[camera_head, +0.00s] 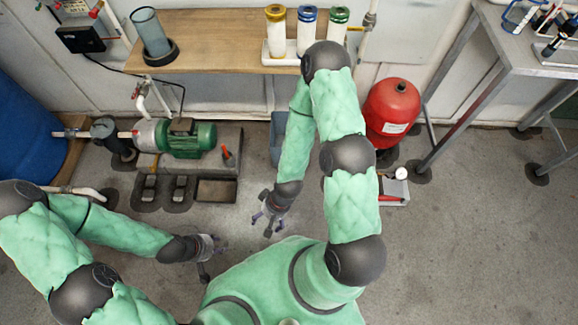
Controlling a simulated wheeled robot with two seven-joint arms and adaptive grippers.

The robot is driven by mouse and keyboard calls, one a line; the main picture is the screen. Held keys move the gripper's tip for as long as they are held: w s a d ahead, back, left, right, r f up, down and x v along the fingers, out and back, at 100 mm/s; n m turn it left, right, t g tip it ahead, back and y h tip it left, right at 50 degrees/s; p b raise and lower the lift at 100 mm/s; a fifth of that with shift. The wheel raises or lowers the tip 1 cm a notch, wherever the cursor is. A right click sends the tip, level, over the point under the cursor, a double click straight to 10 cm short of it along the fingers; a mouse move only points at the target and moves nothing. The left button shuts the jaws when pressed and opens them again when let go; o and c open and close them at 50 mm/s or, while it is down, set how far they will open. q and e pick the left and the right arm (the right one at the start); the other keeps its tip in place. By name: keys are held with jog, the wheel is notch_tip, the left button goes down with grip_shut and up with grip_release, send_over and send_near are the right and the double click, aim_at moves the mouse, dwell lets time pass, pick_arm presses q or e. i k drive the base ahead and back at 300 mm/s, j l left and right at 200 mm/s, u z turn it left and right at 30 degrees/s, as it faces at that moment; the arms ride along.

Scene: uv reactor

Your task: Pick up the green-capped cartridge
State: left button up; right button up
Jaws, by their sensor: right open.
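The green-capped cartridge (337,32) stands upright at the right end of a row of three. Its white body is partly hidden by my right arm's elbow. A blue-capped cartridge (307,33) and a yellow-capped cartridge (276,36) stand to its left, in a white tray (268,58) on the wooden bench. My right gripper (266,222) is open and empty, low in front of the bench and well away from the cartridges. My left gripper (213,256) is further left and nearer to me. It is too small to tell whether its fingers are apart.
The wooden bench (215,35) also holds a grey-blue cylinder (150,33) on a dark base. The floor at right is clear.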

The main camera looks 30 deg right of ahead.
aim_at(338, 16)
jog(key=k+j, duration=0.35)
jog(key=z, duration=1.35)
jog(key=i+l, duration=0.5)
jog(key=i, duration=0.15)
jog(key=i+l+u, duration=0.15)
jog(key=u, duration=0.2)
jog(key=i+l+u, duration=0.2)
jog(key=u, duration=0.2)
jog(key=i+l+u, duration=0.2)
jog(key=u, duration=0.15)
